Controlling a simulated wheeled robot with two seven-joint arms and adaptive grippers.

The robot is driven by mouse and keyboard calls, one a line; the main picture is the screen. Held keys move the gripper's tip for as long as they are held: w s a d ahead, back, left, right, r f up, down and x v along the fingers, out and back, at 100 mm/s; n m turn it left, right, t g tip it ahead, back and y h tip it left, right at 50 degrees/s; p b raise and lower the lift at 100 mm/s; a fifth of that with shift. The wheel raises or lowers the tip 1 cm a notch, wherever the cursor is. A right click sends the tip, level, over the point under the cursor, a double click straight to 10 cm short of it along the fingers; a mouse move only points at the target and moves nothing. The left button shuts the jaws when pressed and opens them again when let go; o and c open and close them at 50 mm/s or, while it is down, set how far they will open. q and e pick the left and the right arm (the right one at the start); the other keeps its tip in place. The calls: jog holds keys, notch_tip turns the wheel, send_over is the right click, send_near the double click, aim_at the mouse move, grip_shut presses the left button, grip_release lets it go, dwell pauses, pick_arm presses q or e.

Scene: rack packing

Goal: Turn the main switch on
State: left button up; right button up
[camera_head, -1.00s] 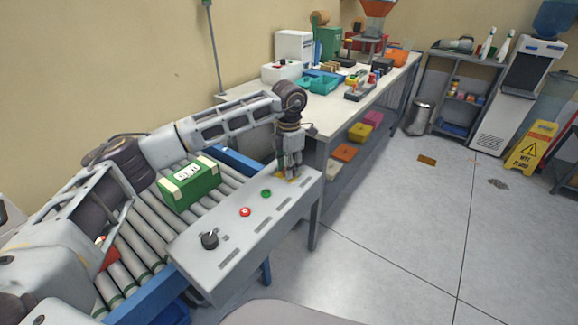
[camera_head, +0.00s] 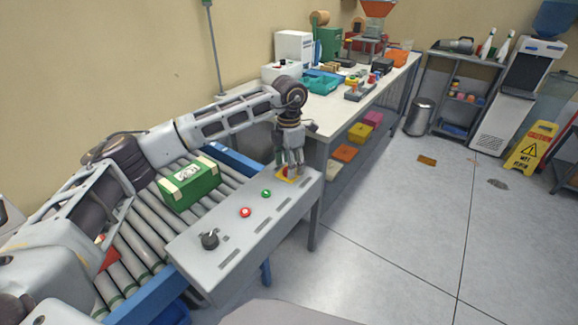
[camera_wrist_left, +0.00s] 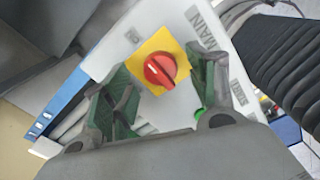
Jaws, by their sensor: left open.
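The main switch is a red rotary knob (camera_wrist_left: 160,70) on a yellow square plate (camera_wrist_left: 146,51), beside the printed word MAIN, in the left wrist view. In the head view its yellow plate (camera_head: 284,176) is at the far right end of the grey control panel (camera_head: 225,225), partly hidden by my gripper. My left gripper (camera_head: 290,170) points down over it. In the left wrist view its two green-padded fingers (camera_wrist_left: 160,88) are spread, one on each side of the knob, with gaps visible. I cannot tell its exact height above the panel. My right gripper is not in view.
The panel also carries a green button (camera_head: 266,193), a red button (camera_head: 245,212) and a black knob (camera_head: 210,239). A green box (camera_head: 190,187) lies on the roller conveyor (camera_head: 150,232) behind it. A cluttered workbench (camera_head: 335,118) stands beyond; open floor is to the right.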

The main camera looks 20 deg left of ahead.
pick_arm(q)
notch_tip(320, 180, up, 11)
dwell(0.5)
jog(key=shift+f, duration=0.2)
